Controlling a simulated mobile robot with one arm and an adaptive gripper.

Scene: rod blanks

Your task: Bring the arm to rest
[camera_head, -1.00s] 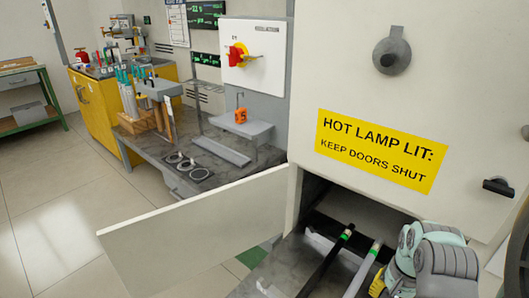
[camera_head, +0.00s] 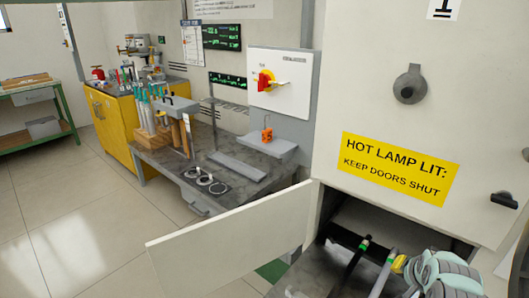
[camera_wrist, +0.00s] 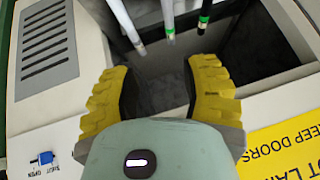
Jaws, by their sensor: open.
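My gripper (camera_wrist: 158,90) is open and empty in the wrist view, its two yellow ribbed fingers apart. The open bay of the white cabinet lies beyond the fingertips. In the head view one yellow finger and part of my arm show at the lower right, in front of the bay; the rest of the gripper is hidden or out of frame. Rods lie in the bay: a black rod with a green band (camera_head: 357,256) and a grey rod with a green band (camera_head: 385,270). In the wrist view several rod ends, including the black one (camera_wrist: 204,14), show beyond the fingers.
The cabinet door (camera_head: 235,240) stands open to the left of the bay. A yellow sign (camera_head: 399,169) reads "HOT LAMP LIT: KEEP DOORS SHUT". A workbench (camera_head: 227,193) with rings and tools stands further left. The tiled floor (camera_head: 75,225) at left is clear.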

